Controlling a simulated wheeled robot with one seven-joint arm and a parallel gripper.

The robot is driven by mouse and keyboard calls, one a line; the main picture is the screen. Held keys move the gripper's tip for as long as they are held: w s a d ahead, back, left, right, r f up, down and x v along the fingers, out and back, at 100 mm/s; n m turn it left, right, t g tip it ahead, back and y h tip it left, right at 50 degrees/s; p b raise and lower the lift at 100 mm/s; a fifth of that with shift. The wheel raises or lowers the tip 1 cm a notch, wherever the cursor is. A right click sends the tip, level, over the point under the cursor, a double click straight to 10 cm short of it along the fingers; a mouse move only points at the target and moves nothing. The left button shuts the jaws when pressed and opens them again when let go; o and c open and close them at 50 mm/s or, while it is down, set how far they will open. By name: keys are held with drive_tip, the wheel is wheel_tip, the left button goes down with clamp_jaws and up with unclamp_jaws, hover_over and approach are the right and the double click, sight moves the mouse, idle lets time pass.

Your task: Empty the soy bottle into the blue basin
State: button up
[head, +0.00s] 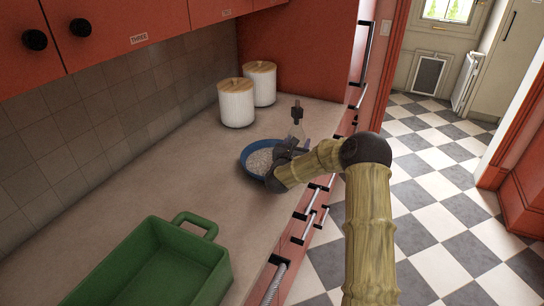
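The blue basin (244,163) stands on the counter near its front edge, with pale speckled grains inside. A small clear bottle with a dark top (297,130), apparently the soy bottle, shows upright just behind my gripper, at the right of the basin. Its lower part is hidden by the gripper. My gripper (297,148) is dark and small in the head view, over the right side of the basin. I cannot see whether its fingers are apart or touch the bottle.
Two white ribbed canisters with wooden lids, one in front (236,104) and one behind (261,84), stand at the back of the counter (170,160). A green tray with a handle (190,250) sits at the near left. The counter between tray and basin is clear.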

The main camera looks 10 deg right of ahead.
drive_tip(key=shift+r, duration=0.1)
drive_tip(key=shift+s+d+r+n+p, duration=0.15)
drive_tip(key=shift+d+r+n+p, duration=0.25)
drive_tip(key=shift+p, duration=0.8)
drive_tip(key=shift+s+d+f+n+p, duration=0.1)
drive_tip(key=shift+s+d+n+p, duration=0.15)
drive_tip(key=shift+n+p, duration=0.35)
drive_tip(key=shift+d+f, duration=0.1)
